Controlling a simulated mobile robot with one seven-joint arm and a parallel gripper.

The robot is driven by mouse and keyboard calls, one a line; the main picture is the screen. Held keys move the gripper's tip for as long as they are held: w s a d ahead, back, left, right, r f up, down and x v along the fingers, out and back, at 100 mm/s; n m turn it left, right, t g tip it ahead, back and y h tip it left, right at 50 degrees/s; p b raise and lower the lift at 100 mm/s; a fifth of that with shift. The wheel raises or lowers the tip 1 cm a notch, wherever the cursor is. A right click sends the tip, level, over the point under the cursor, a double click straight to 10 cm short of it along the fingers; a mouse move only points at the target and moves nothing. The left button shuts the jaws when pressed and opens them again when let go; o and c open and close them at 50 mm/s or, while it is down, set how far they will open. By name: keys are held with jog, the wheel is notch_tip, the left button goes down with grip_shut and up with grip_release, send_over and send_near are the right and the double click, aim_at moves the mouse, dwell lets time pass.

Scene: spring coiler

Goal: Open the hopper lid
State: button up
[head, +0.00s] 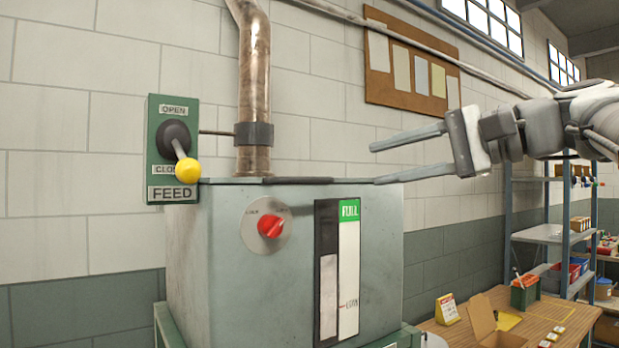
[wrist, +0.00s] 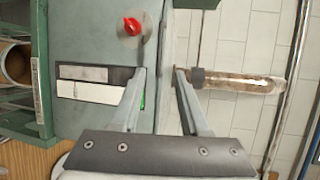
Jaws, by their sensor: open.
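The hopper (head: 200,260) is a grey-green metal box against the wall. Its lid (head: 315,181) is a thin dark plate lying flat on top, apparently shut; its far part is hard to make out. A red knob (head: 271,227) on a round plate is on the hopper front; it also shows in the wrist view (wrist: 132,26). My gripper (head: 374,164) is open and empty at the lid's right end, with the lower finger close to the lid edge in the picture. In the wrist view my gripper (wrist: 162,72) has its fingers on either side of the hopper's top edge. Contact cannot be told.
A copper pipe (head: 253,80) rises behind the lid. A green FEED panel (head: 158,190) carries a lever with a yellow ball (head: 187,171), low by the CLOSE label. A level gauge (head: 348,270) marks the front. A wooden bench (head: 555,312) and shelves (head: 540,234) stand right.

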aim_at(312, 180)
jog(key=p+x, duration=0.1)
jog(key=x, duration=1.3)
grip_shut()
dwell(0.9)
